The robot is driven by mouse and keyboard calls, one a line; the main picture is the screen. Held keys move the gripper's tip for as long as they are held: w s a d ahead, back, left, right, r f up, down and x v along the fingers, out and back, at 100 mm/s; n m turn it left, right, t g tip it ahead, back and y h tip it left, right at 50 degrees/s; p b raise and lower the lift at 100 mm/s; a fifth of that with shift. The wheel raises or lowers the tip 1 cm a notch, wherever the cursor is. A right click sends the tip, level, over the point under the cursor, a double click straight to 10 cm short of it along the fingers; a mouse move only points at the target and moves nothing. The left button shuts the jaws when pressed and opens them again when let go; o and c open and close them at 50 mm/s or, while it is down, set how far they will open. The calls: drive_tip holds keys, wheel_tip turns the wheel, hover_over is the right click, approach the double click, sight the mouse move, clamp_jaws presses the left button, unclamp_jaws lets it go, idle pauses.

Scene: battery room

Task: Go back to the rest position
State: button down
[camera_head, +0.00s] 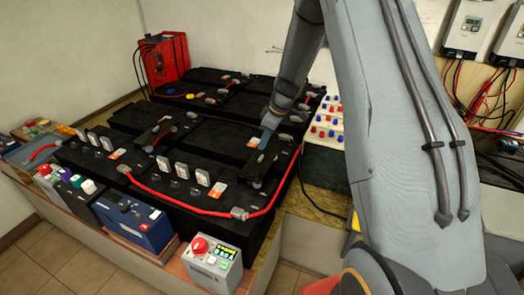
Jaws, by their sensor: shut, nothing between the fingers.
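My gripper (266,139) is small in the view, at the end of my grey arm, which comes down from the top of the picture. It points down over the near right part of the black battery bank (214,140), close to a terminal area. Its fingers look shut with nothing held. I cannot tell whether the tips touch the battery top. My large arm link fills the right of the view and hides part of the scene behind it.
A red cable (185,207) runs along the bank's front edge. A grey box with a red knob (212,262) stands in front. A red charger (163,62) stands behind. Loose wires (485,105) hang at right.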

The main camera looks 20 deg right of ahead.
drive_tip(key=s+a+r+m+h, duration=0.1)
drive_tip(key=s+r+m, duration=0.2)
drive_tip(key=s, duration=0.7)
drive_tip(key=s+a+r+m+h, duration=0.1)
drive_tip(key=s+a+r+m, duration=0.1)
drive_tip(key=s, duration=0.9)
drive_tip(key=s+a+r+m+g+h, duration=0.1)
drive_tip(key=s+r+m, duration=0.3)
drive_tip(key=s, duration=0.6)
drive_tip(key=shift+s+a+r+m, duration=0.15)
drive_tip(key=shift+a+r+m, duration=0.3)
drive_tip(key=shift+r, duration=0.25)
